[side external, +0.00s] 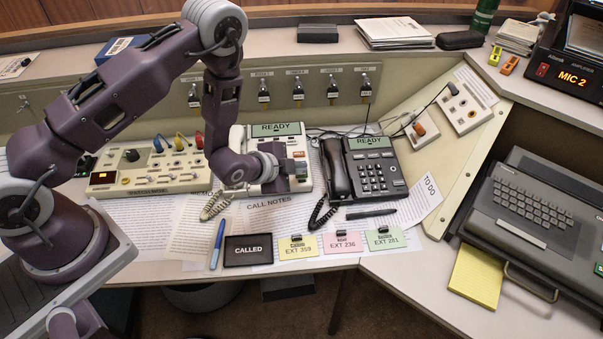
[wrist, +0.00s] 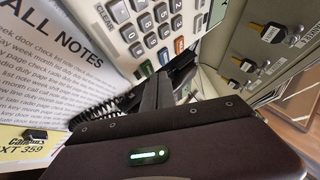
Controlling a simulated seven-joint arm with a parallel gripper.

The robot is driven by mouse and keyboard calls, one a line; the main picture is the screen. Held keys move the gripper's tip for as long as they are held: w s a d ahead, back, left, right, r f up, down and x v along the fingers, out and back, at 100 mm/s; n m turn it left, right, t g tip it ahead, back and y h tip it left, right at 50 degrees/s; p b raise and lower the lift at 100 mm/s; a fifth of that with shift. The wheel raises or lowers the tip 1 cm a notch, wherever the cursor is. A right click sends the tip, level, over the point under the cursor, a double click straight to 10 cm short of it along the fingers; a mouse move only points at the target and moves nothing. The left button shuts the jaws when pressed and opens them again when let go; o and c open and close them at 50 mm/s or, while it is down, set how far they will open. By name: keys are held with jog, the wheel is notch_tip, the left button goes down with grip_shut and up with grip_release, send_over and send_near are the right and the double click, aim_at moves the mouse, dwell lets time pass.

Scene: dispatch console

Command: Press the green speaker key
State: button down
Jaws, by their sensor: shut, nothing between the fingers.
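The cream desk phone (side external: 307,148) with a "READY" screen stands at the middle of the desk. Its keypad (wrist: 150,28) shows at the top of the wrist view, with grey number keys, an orange key (wrist: 179,45) and a small green key (wrist: 147,68) along the lower row. My gripper (side external: 300,172) is over the lower part of this phone and hides some of its keys. In the wrist view my gripper (wrist: 181,68) is shut and empty, with its dark fingertips close to the lower keys. Whether they touch a key I cannot tell.
A black desk phone (side external: 375,168) stands just right of the cream one, its coiled cord on the papers. A cream mixer panel (side external: 145,168) is at left. A "CALLED" plate (side external: 248,250) and clipped extension cards (side external: 342,243) lie in front.

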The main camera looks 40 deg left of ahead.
jog(key=shift+r, duration=0.3)
jog(key=shift+s+d+r, duration=0.15)
jog(key=shift+r, duration=1.1)
jog(key=shift+s+d+r, duration=0.15)
jog(key=shift+r, duration=1.1)
jog(key=s+a+r+n+g, duration=0.1)
jog(key=s+r+n, duration=0.2)
jog(key=r, duration=0.7)
jog(key=s+a+r+n+g, duration=0.1)
jog(key=s+r+n, duration=0.25)
jog(key=r, duration=0.65)
jog(key=s+a+r+n+g, duration=0.1)
jog(key=s+r+n, duration=0.1)
jog(key=s, duration=1)
jog(key=s+r+n+g, duration=0.1)
jog(key=s+r+n, duration=0.2)
jog(key=s, duration=0.9)
notch_tip(320, 180, up, 2)
jog(key=shift+s+a+r+g+y, duration=0.25)
jog(key=shift+a+g+y, duration=0.05)
jog(key=shift+a, duration=0.05)
